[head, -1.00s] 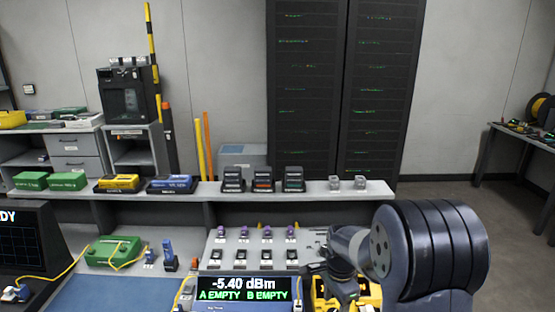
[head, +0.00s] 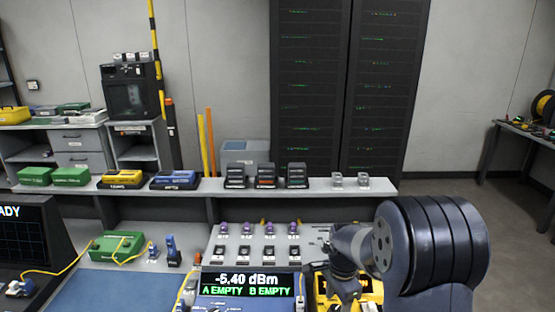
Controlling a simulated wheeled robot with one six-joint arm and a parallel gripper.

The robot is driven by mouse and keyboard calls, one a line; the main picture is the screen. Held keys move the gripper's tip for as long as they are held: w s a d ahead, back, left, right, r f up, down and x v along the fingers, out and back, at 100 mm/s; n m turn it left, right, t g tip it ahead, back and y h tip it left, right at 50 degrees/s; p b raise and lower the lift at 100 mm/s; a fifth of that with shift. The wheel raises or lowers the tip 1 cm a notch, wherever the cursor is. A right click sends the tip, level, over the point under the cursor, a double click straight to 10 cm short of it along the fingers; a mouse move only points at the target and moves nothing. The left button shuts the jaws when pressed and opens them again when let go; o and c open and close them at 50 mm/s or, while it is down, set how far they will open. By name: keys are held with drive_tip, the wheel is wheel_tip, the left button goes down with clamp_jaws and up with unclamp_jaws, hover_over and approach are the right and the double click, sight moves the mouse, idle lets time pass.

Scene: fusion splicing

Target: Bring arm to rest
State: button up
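My arm comes in from the lower right in the head view, with a large dark ribbed joint nearest the camera. The arm bends down over a yellow device (head: 372,290) at the bottom of the bench. My gripper's fingers are hidden behind the arm links and the lower edge, so I cannot tell whether it is open, shut or holding something. A power meter (head: 246,285) in front shows "-5.40 dBm" and "A EMPTY B EMPTY".
A green box (head: 116,247) with a yellow cable stands left on the bench, by a blue mat (head: 95,292). A grey board (head: 225,262) holds purple-topped parts. A shelf (head: 325,187) with several devices runs behind. A dark screen (head: 22,240) is far left.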

wheel_tip(320, 180, up, 9)
wheel_tip(320, 180, down, 11)
drive_tip(key=n+p, duration=0.1)
drive_tip(key=n, duration=0.4)
drive_tip(key=shift+r, duration=0.15)
drive_tip(key=n+p, duration=0.1)
drive_tip(key=n, duration=0.2)
drive_tip(key=shift+n, duration=0.4)
drive_tip(key=n+p, duration=0.2)
drive_tip(key=n, duration=0.2)
drive_tip(key=shift+n, duration=0.4)
drive_tip(key=n+p, duration=0.2)
drive_tip(key=n, duration=0.2)
drive_tip(key=shift+p, duration=0.4)
drive_tip(key=shift+r+n, duration=0.3)
drive_tip(key=shift+r, duration=0.05)
drive_tip(key=shift+r+b, duration=0.3)
drive_tip(key=shift+r, duration=0.35)
